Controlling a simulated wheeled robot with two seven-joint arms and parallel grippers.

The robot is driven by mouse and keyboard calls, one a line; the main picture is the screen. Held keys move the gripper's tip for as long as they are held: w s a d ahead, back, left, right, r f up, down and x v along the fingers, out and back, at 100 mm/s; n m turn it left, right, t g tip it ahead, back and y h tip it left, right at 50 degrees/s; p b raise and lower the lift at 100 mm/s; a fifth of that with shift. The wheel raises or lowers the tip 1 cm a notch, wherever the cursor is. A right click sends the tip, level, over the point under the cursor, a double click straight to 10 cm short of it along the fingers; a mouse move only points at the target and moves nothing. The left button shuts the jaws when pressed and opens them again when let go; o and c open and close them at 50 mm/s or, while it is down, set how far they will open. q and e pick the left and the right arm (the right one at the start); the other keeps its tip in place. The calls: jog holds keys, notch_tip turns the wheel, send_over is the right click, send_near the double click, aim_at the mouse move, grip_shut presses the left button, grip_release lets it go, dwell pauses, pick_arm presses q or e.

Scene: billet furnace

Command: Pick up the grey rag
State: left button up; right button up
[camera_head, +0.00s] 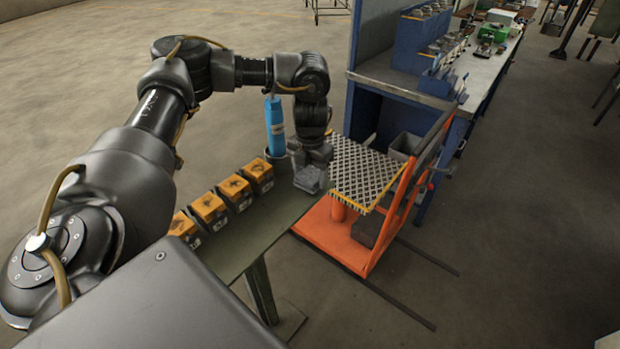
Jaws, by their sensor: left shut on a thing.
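The grey rag (311,180) is a small crumpled grey lump at the far right end of the narrow green table (236,246). My left gripper (310,166) points down over it from above and is shut on it. The gripper body hides the rag's upper part and most of the fingers. I cannot tell whether the rag touches the table top or is just above it. My right gripper is not in view.
Several orange-and-black boxes (208,207) stand in a row along the table's left edge. A blue bottle (274,127) stands beside the gripper. An orange cart (335,240) with a chequered top (365,170) is close on the right, before a blue workbench (400,80).

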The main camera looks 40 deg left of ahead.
pick_arm(q)
jog(key=s+d+r+b, duration=0.2)
jog(key=s+d+r, duration=0.6)
jog(key=d+r, duration=0.3)
jog(key=shift+s+r+b, duration=0.25)
jog(key=shift+s+b, duration=0.1)
jog(key=shift+b, duration=0.05)
jog(key=o, duration=0.4)
jog(key=c, duration=0.3)
jog(key=s+d+f+n, duration=0.1)
jog(key=d+f+n, duration=0.1)
jog(key=n, duration=0.9)
jog(key=s+d+f+n, duration=0.1)
jog(key=f+n, duration=0.4)
jog(key=n, duration=0.7)
jog(key=s+d+f+n, duration=0.1)
jog(key=d+f+n, duration=0.2)
jog(key=n, duration=0.8)
jog(key=shift+s+f+n, duration=0.25)
jog(key=shift+f+n, duration=0.15)
jog(key=shift+f, duration=0.1)
